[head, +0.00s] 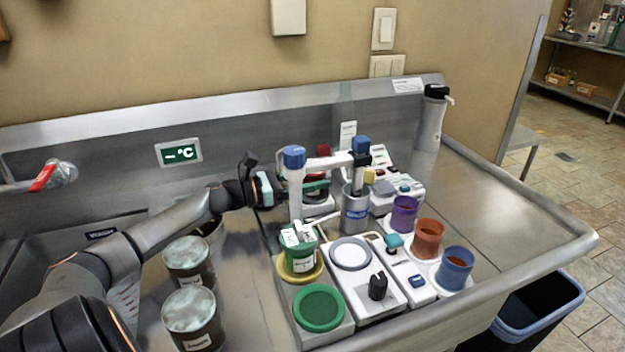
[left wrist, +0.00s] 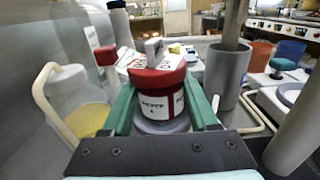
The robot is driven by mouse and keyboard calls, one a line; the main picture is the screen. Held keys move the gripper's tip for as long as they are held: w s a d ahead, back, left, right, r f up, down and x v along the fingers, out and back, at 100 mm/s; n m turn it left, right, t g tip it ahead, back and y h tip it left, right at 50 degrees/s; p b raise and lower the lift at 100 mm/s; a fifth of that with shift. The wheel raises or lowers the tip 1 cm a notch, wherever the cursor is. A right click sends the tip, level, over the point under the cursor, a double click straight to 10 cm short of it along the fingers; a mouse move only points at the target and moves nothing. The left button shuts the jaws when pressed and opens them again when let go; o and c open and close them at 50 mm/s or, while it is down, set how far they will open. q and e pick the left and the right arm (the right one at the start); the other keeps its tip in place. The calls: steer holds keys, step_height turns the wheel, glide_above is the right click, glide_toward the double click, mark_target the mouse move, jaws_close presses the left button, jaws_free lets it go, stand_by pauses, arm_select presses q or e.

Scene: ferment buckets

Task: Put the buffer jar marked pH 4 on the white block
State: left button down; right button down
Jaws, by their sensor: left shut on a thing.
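A red-lidded jar (left wrist: 156,80) is between the green fingers of my left gripper (left wrist: 158,100) in the left wrist view. Its white label reads BUFFER, with a small mark below that I cannot read surely. A white card lies on its lid. A pale disc shows under the jar; I cannot tell whether they touch. In the head view my left gripper (head: 282,190) reaches behind a white post, and the red lid (head: 314,186) shows partly past it. A white block (head: 384,301) with a pale round disc stands nearer the front. My right gripper is not in view.
A green jar (head: 299,259) stands on a yellow disc, behind a green disc (head: 319,307). A steel beaker (head: 355,213) stands right of the white post (head: 296,205). Purple, orange and blue cups (head: 454,268) stand right. Brown buckets (head: 193,320) stand left. The counter's right side is clear.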

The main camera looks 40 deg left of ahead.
arm_select(q)
steer(key=shift+c, duration=0.8)
jaws_free()
steer(key=shift+f, duration=0.1)
steer(key=p+v, duration=0.1)
steer(key=v, duration=1.1)
steer(key=shift+p, duration=0.4)
